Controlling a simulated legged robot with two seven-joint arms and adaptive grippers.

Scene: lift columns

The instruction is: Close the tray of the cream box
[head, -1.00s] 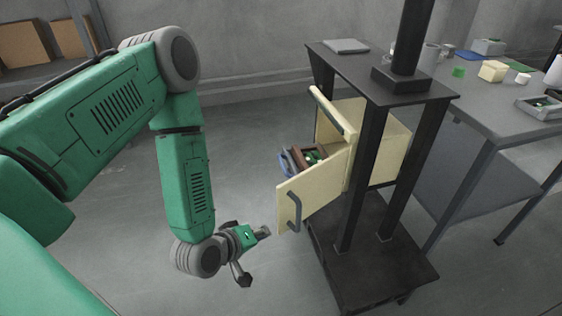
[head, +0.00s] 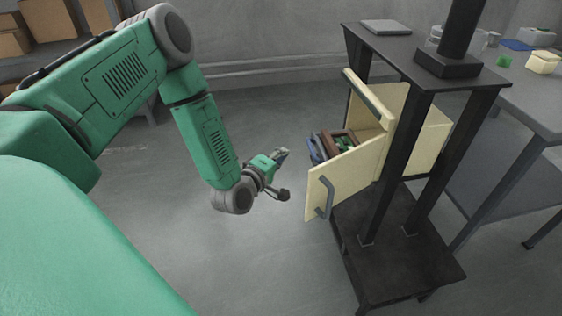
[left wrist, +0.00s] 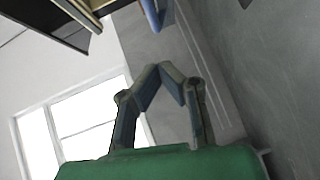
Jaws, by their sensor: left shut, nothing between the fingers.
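The cream box (head: 428,140) sits in the black column stand, in the right half of the head view. Its tray is pulled out to the left, with a cream front panel (head: 352,182) and a blue-grey bar handle (head: 325,198). Brown, blue and green items (head: 338,145) lie in the tray, partly hidden by the panel. My left gripper (head: 283,155) is left of the tray, apart from it. Its fingertips meet in the left wrist view (left wrist: 160,68), with nothing between them. My right gripper is not in view.
The black stand (head: 405,160) has a top plate with a grey flat item (head: 386,27) and a wide base plate (head: 405,265). A grey table (head: 535,100) with small objects stands at the right. Shelves with boxes are at the back left. The floor left of the tray is clear.

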